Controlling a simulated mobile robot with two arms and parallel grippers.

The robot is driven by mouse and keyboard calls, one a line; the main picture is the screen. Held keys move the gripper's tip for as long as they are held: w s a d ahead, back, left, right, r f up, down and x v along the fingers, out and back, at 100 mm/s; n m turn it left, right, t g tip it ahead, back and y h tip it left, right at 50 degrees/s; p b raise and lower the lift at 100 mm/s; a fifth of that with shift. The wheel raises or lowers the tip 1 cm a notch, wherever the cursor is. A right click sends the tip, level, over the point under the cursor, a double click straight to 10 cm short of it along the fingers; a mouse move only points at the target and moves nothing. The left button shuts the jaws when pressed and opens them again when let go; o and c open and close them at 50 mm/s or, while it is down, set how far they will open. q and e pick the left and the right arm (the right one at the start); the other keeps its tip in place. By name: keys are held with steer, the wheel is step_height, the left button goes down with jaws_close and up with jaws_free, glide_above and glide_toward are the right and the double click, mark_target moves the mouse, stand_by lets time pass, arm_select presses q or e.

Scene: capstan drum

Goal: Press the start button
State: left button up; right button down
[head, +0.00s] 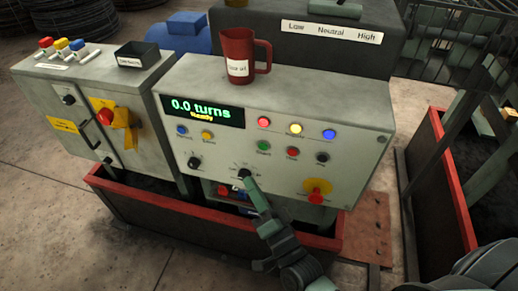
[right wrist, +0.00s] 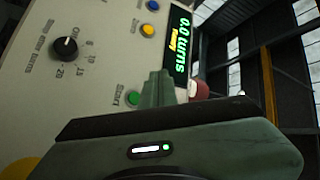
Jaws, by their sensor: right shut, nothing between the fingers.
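The green start button (head: 263,146) is on the sloped front of the grey control panel (head: 225,155), left of a red button. In the right wrist view the green button (right wrist: 133,98) shows beside the word "Start". My right gripper (head: 249,182) is shut and empty, its tip below the green button in the head view and overlapping the area by a black knob. In the right wrist view its closed fingers (right wrist: 158,87) are close beside the green button; I cannot tell whether they touch anything. The display (head: 203,110) reads "0.0 turns" and "Ready". My left gripper is not in view.
A red mug (head: 237,58) stands on the panel's top. Lit red, yellow and blue lamps sit above the buttons. A red emergency button on yellow (head: 317,191) is at the lower right. A second grey cabinet (head: 90,100) stands at left. A red-rimmed trough (head: 215,217) runs below.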

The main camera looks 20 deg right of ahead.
mark_target(263, 147)
steer(key=shift+d+r, duration=0.1)
stand_by(0.3)
steer(key=w+d+b, duration=0.2)
steer(key=w+d, duration=0.3)
steer(key=w, duration=0.2)
steer(key=shift+w, duration=0.15)
stand_by(2.1)
steer(key=shift+w+d, duration=0.2)
steer(key=shift+w, duration=0.15)
